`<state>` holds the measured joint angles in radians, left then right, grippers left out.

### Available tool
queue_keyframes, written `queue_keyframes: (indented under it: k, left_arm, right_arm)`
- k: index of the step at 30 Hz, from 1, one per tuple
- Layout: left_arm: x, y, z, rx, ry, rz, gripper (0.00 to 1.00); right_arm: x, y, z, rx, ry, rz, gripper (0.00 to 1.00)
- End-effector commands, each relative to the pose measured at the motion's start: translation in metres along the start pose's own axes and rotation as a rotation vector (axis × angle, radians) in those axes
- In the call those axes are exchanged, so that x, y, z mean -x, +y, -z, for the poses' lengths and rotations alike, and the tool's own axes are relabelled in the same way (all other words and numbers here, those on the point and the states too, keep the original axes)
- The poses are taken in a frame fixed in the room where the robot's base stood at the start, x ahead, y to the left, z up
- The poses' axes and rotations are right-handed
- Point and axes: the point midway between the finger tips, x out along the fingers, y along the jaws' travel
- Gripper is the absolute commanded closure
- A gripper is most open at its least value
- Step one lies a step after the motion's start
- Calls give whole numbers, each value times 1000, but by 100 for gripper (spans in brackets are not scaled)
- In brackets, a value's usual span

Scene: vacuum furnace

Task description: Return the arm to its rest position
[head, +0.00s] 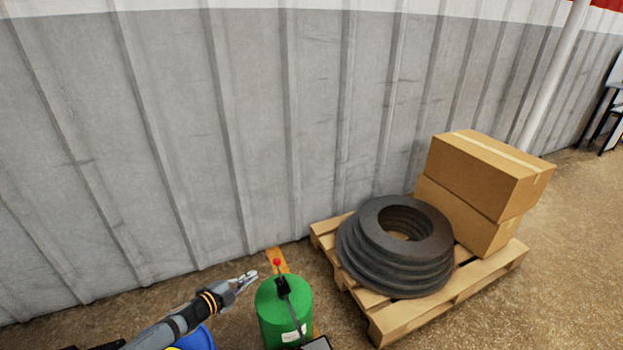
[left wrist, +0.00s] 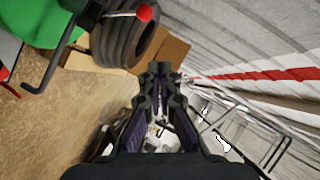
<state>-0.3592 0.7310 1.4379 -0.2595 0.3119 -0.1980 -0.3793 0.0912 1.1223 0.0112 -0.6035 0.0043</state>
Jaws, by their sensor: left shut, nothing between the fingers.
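My left gripper (head: 249,276) comes in from the lower left in the head view, beside and a little left of a green cylinder (head: 284,305). It is shut and empty, apart from the cylinder's top. In the left wrist view the gripper's fingers (left wrist: 161,72) meet at the tips with nothing between them. A red-knobbed lever (head: 277,263) stands on top of the green cylinder; its red ball (left wrist: 144,13) also shows in the left wrist view. My right gripper is in neither view.
A wooden pallet (head: 378,327) at the right carries stacked dark rings (head: 368,268) and two cardboard boxes (head: 480,172). A grey corrugated wall (head: 180,140) stands behind. A blue container (head: 199,338) shows partly below my left arm. Brown floor (head: 575,250) is open at the right.

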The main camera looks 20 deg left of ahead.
Motion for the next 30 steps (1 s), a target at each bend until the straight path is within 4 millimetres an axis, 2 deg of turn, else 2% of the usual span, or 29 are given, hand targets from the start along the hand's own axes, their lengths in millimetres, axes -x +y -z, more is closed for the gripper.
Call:
queue_keyframes:
  k: [5,8,11,15,18,30]
  left_arm:
    - [-2,3,4,20,-17,2,100]
    - [-6,13,19,117,-102,5,100]
    - [-4,31,46,296,-260,-11,100]
    - [23,56,85,554,-492,-82,100]
    - [46,68,107,682,-609,-139,100]
    - [131,88,178,979,-889,-346,100]
  right_arm:
    - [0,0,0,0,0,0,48]
    - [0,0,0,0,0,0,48]
    - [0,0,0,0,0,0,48]
    - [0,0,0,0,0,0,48]
    - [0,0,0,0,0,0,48]
    - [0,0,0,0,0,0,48]
